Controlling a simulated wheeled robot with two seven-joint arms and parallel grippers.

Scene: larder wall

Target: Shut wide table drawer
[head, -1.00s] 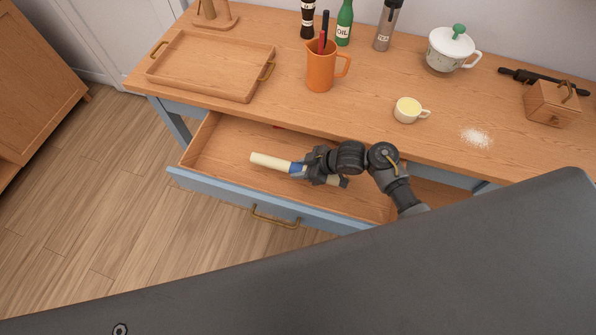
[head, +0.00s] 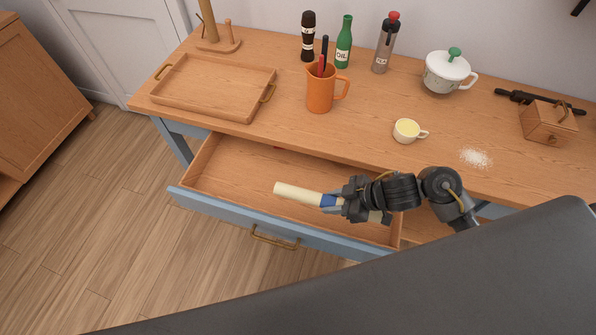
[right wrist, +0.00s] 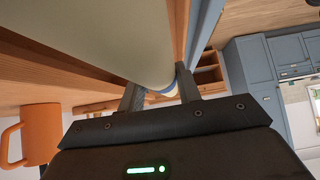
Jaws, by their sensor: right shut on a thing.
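The wide table drawer (head: 225,211) stands open under the tabletop, with a blue front and a brass handle (head: 273,238). Its wooden inside shows bare at the left. My right gripper (head: 338,201) is over the right part of the drawer, shut on a cream rolling-pin-like cylinder (head: 297,194) with a blue band. The cylinder also shows close up in the right wrist view (right wrist: 110,40). I cannot tell whether it touches the drawer floor. My left gripper is not in view.
On the table (head: 300,140) are a wooden tray (head: 212,112), an orange jug (head: 320,95), a green bottle (head: 344,45), a cream cup (head: 407,130), a lidded pot (head: 446,75) and a small wooden box (head: 548,122). White powder (head: 475,158) lies at right. Floor before the drawer is clear.

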